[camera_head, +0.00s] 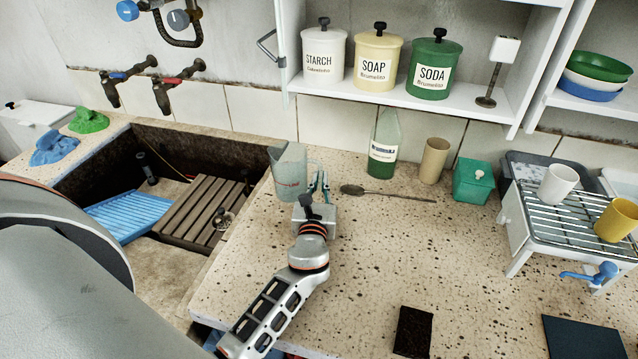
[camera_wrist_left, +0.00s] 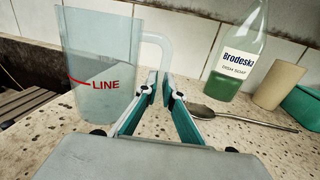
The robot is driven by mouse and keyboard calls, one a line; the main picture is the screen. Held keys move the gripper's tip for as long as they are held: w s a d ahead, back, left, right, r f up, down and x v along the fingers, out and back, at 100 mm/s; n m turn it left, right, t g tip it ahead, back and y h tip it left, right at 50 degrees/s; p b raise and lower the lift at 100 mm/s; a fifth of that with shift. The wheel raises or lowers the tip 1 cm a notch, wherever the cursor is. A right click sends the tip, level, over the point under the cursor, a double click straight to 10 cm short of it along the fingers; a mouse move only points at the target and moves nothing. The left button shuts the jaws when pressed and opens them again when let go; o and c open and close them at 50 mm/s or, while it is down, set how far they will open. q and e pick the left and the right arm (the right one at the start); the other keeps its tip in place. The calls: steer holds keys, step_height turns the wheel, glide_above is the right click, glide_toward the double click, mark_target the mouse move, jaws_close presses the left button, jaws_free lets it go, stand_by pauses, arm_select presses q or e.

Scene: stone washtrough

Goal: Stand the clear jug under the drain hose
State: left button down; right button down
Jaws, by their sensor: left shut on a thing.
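The clear jug (camera_head: 289,178) is upright at the back left of the speckled worktop, close to the trough's edge. Its red LINE mark faces the left wrist view, where the jug (camera_wrist_left: 98,70) fills the left side. I cannot tell whether its base touches the worktop. My left gripper (camera_head: 319,182) is at the jug's right side, with its teal fingers (camera_wrist_left: 160,88) closed on the lower part of the clear handle. My right gripper is not in view.
The stone trough (camera_head: 75,185) opens left of the jug. A spoon (camera_head: 385,192), green bottle (camera_head: 384,145), beige cup (camera_head: 433,160) and teal box (camera_head: 473,182) lie right of it. A wire rack (camera_head: 560,222) holds cups. The middle worktop is mostly clear around a dark sponge (camera_head: 413,332).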

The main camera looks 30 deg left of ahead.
arm_select(q)
steer(key=shift+d+r, duration=0.1)
steer(key=shift+r, duration=0.1)
steer(key=shift+f, duration=0.15)
steer(key=c, duration=2.2)
jaws_free()
steer(key=shift+s+d, duration=0.1)
steer(key=shift+s, duration=0.15)
steer(key=v, duration=1.1)
steer(key=shift+s+d+b, duration=0.15)
steer(key=shift+s+b, duration=0.1)
steer(key=shift+b, duration=0.05)
steer(key=shift+s, duration=0.1)
